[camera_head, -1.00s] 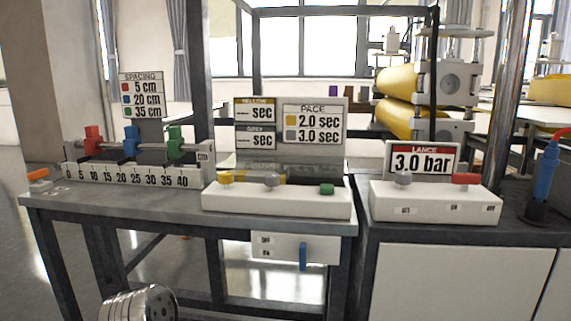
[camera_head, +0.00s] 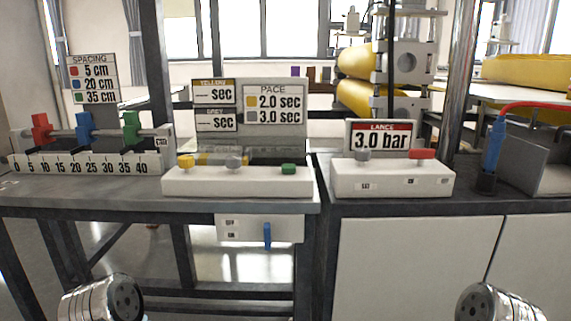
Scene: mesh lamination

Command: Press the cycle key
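A white key box (camera_head: 238,184) stands on the bench in the middle. It carries a yellow knob (camera_head: 186,161), a grey knob (camera_head: 233,161) and a green key (camera_head: 289,168). To its right, a second white box (camera_head: 392,181) carries a grey knob (camera_head: 362,154) and a red key (camera_head: 422,154). Metal ends of my arms show at the bottom left and bottom right, well below the boxes. No gripper fingers show.
The spacing rail has red (camera_head: 41,128), blue (camera_head: 86,127) and green (camera_head: 131,125) sliders above a ruler. A blue lever (camera_head: 267,235) hangs on a panel under the bench. A blue lance (camera_head: 493,146) with a red hose stands right. Yellow rollers (camera_head: 357,80) are behind.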

